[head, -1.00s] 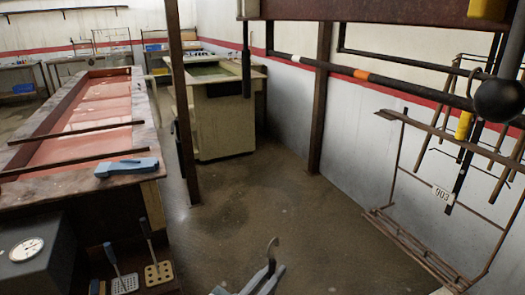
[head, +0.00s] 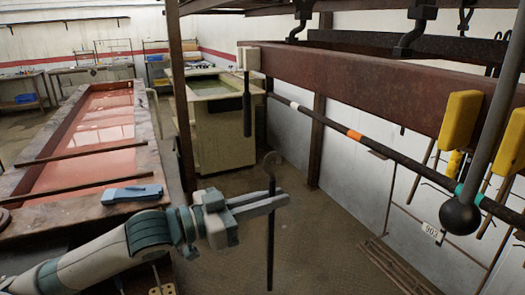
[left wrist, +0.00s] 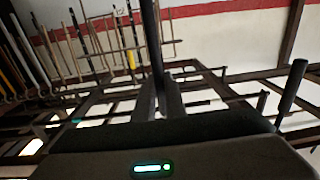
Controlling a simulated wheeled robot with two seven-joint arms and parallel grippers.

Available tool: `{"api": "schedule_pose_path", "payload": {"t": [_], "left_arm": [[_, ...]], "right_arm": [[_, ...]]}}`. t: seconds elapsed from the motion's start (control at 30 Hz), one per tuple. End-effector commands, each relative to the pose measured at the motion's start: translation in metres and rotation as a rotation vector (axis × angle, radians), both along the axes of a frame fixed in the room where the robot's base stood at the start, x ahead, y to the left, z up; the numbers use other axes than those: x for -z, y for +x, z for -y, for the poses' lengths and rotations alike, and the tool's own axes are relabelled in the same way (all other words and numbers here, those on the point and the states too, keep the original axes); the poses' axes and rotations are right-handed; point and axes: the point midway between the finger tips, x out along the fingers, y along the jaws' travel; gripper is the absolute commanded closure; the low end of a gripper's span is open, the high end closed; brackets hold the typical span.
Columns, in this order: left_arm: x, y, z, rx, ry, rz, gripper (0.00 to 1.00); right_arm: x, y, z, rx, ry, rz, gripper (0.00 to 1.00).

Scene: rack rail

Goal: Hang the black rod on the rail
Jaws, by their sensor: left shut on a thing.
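The black rod (head: 270,245) hangs nearly upright in my left gripper (head: 273,203), with a hooked top end above the fingers. My left gripper is shut around it just below the hook. In the left wrist view the rod (left wrist: 152,45) rises from between the two dark fingers (left wrist: 168,100). The rail (head: 385,152) is a long dark bar with white, orange and teal bands, running from centre back to the right front. The hook is apart from the rail, left of it and lower in the picture. My right gripper is not in view.
A rusty beam (head: 370,85) runs above the rail, with yellow blocks (head: 459,120) at its right. A black-handled tool (head: 247,105) hangs near the rail's far end. A grey bar with a black ball (head: 461,215) stands in front at right.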

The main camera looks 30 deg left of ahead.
Motion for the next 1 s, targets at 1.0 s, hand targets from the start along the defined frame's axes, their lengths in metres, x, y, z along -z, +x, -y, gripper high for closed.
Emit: {"api": "schedule_pose_path", "payload": {"t": [1.0], "left_arm": [[-0.074,0.003,-0.018,0.025,-0.004,0.002,1.0]], "right_arm": [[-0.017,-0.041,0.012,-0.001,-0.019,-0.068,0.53]]}}
